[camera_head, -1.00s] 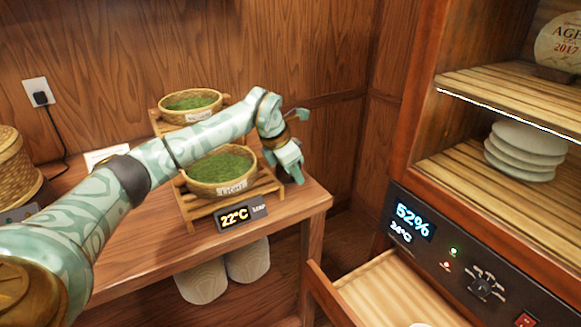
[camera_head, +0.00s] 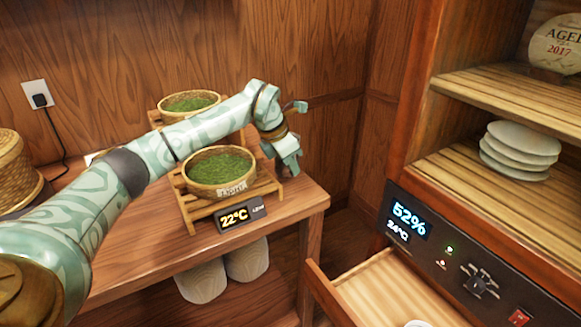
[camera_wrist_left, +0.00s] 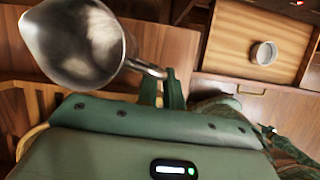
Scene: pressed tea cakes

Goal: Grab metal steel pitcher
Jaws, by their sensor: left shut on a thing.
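The metal steel pitcher (camera_wrist_left: 78,42) fills the upper left of the left wrist view, its open mouth and inside facing the camera. Its handle (camera_wrist_left: 147,68) reaches right to the green fingers of my left gripper (camera_wrist_left: 163,88), which is shut on it. In the head view my left gripper (camera_head: 288,158) is past the right side of the front tea basket, over the right end of the wooden table. I cannot make out the pitcher in the head view.
Two tea baskets (camera_head: 220,173) stand on a wooden rack on the table (camera_head: 130,261). A small temperature display (camera_head: 240,216) is in front. At right stands a cabinet with stacked white plates (camera_head: 520,150) and an open drawer (camera_head: 385,290). A woven basket (camera_head: 17,170) is at left.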

